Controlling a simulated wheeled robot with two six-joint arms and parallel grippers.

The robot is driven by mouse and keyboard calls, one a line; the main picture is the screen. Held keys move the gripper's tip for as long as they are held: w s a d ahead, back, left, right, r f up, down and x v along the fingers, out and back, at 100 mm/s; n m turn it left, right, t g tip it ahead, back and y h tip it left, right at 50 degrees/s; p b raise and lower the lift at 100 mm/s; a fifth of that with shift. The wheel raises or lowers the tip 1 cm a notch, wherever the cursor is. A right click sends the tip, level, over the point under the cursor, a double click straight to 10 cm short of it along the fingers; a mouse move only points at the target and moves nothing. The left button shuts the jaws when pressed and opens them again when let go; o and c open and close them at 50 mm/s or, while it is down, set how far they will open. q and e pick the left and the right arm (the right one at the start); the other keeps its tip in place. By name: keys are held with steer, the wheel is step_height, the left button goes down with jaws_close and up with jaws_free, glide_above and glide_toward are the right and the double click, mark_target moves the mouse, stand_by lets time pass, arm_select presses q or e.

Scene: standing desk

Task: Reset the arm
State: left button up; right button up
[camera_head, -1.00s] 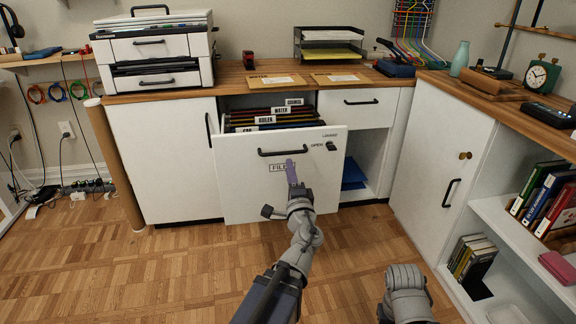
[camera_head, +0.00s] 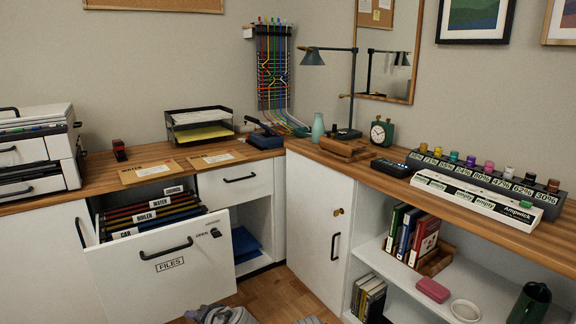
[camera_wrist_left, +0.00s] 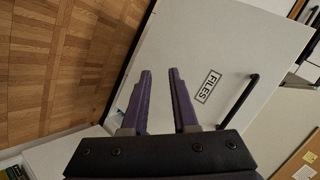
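My left gripper (camera_wrist_left: 160,75) shows in the left wrist view with two purple fingers apart and nothing between them. The white front of the FILES drawer (camera_wrist_left: 225,45) lies beyond the fingers, with its black handle (camera_wrist_left: 238,101) to their right. In the head view the FILES drawer (camera_head: 130,285) stands pulled open, with labelled folders (camera_head: 150,212) inside. Only grey parts of my arms show at the bottom edge of the head view, below and right of the drawer. My right gripper is not in view.
A printer (camera_head: 35,150), two envelopes (camera_head: 150,172) and a paper tray (camera_head: 200,126) stand on the left counter. A lamp (camera_head: 345,95), a clock (camera_head: 381,132) and a row of labelled bottles (camera_head: 480,180) stand on the right counter. Shelves with books (camera_head: 412,238) are below.

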arm_select(q)
steer(key=s+d+f+m+g+h+p, duration=0.15)
steer(key=s+d+g+h, duration=0.25)
steer(key=s+d, duration=0.4)
steer(key=s+d+f+n+g+h+p, duration=0.1)
steer(key=s+d+f+g+h+p, duration=0.3)
steer(key=d, duration=0.6)
step_height(320, 180, up, 39)
steer(key=s+p, duration=0.1)
steer(key=p, duration=3.5)
steer(key=shift+s+d+t+p, duration=0.2)
steer(key=shift+s+t+p, duration=0.1)
steer(key=shift+s+p, duration=0.05)
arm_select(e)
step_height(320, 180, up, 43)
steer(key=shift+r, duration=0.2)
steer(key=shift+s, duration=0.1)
